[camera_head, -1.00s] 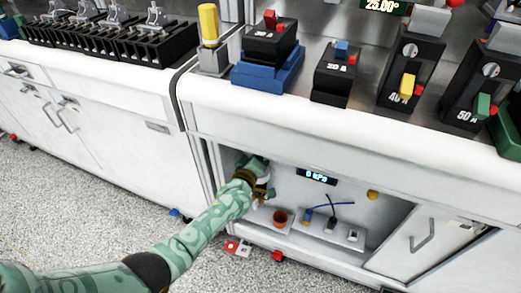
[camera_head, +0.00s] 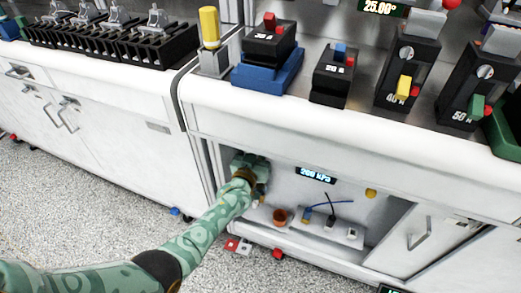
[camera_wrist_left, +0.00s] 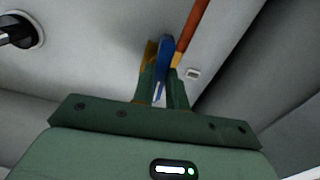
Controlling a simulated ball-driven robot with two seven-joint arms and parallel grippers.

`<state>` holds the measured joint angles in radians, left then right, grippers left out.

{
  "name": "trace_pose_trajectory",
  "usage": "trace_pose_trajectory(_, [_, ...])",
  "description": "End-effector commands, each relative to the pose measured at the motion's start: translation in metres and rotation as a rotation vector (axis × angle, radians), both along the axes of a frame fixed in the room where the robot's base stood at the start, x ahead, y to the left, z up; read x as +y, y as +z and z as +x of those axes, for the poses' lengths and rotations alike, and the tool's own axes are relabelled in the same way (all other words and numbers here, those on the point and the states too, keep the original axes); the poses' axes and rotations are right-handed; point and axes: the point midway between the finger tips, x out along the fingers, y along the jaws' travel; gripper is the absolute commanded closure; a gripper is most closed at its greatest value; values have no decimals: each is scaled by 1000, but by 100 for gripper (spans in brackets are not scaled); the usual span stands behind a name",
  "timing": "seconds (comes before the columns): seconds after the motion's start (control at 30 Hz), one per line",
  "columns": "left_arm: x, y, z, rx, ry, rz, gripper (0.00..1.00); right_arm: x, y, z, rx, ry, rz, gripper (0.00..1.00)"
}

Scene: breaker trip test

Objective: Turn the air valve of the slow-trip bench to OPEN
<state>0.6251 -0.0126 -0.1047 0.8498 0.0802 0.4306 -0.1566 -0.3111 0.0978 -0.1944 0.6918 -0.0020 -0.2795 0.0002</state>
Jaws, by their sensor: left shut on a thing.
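In the left wrist view, a blue lever (camera_wrist_left: 164,57), the air valve's handle by its look, stands between the fingers of my left gripper (camera_wrist_left: 161,88). The fingers are shut on it. A copper-coloured pipe (camera_wrist_left: 193,32) runs up and to the right beside the lever. In the head view my left gripper (camera_head: 262,190) reaches into the open cabinet under the bench, and my arm and wrist hide the valve there. A small display (camera_head: 316,175) inside reads a pressure that looks like 260 or 200 kPa. My right gripper is not in view.
A yellow knob (camera_head: 371,193) is on the back wall. A dark round fitting (camera_wrist_left: 17,31) shows in the left wrist view. Breakers stand on the worktop above.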

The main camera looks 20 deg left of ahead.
Motion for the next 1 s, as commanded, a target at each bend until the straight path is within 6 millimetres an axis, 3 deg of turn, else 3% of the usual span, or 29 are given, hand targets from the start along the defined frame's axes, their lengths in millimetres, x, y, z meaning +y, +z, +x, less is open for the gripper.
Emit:
trace_pose_trajectory(0.43, [0,-2,-1,1,-1,118,100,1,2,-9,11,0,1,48])
trace_pose_trajectory(0.8, [0,-2,-1,1,-1,123,100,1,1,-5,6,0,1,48])
trace_pose_trajectory(0.83, [0,-2,-1,1,-1,123,80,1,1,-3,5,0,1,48])
trace_pose_trajectory(0.9, [0,-2,-1,0,-1,122,64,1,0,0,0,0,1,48])
trace_pose_trajectory(1.0, [0,-2,-1,-1,0,121,64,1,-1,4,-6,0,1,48])
